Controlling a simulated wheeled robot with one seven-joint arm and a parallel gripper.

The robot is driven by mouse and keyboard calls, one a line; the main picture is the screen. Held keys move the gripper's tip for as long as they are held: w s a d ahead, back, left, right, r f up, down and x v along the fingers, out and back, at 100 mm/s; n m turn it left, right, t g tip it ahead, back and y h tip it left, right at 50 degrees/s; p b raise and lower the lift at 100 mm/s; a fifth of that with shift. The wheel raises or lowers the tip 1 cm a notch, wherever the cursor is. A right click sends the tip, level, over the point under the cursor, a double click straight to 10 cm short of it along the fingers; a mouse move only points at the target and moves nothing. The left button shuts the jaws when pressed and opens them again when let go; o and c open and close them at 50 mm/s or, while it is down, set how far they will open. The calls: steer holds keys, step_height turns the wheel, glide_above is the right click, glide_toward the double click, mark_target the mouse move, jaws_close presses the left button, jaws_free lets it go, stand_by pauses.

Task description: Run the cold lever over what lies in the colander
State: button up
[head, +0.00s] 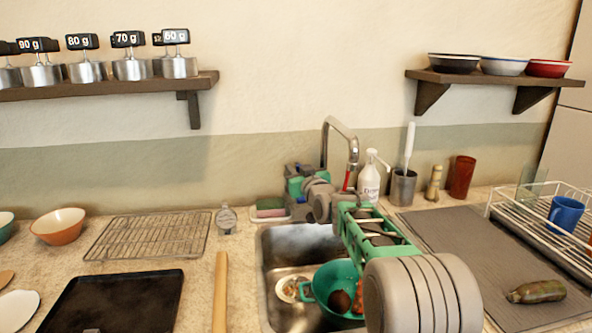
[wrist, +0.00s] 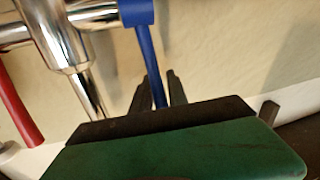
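The chrome tap (head: 340,140) rises behind the sink, its spout over the basin. Its blue lever (wrist: 144,50) runs down between the two dark fingers of my gripper (wrist: 161,88), which sit close on either side of it. The red lever (wrist: 18,110) is to the left, clear of the fingers; it also shows in the head view (head: 346,180). In the head view my arm hides the blue lever. The green colander (head: 320,284) stands in the sink, partly behind my arm, holding a dark brown round item (head: 340,301) and something orange-red. I see no water stream.
A plate with food scraps (head: 290,289) lies in the sink (head: 277,262) left of the colander. A soap bottle (head: 368,184), a grey utensil cup (head: 403,188) and a sponge dish (head: 270,209) stand near the tap. A drying mat (head: 470,250) lies to the right.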

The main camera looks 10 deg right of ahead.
jaws_close()
stand_by(1.0)
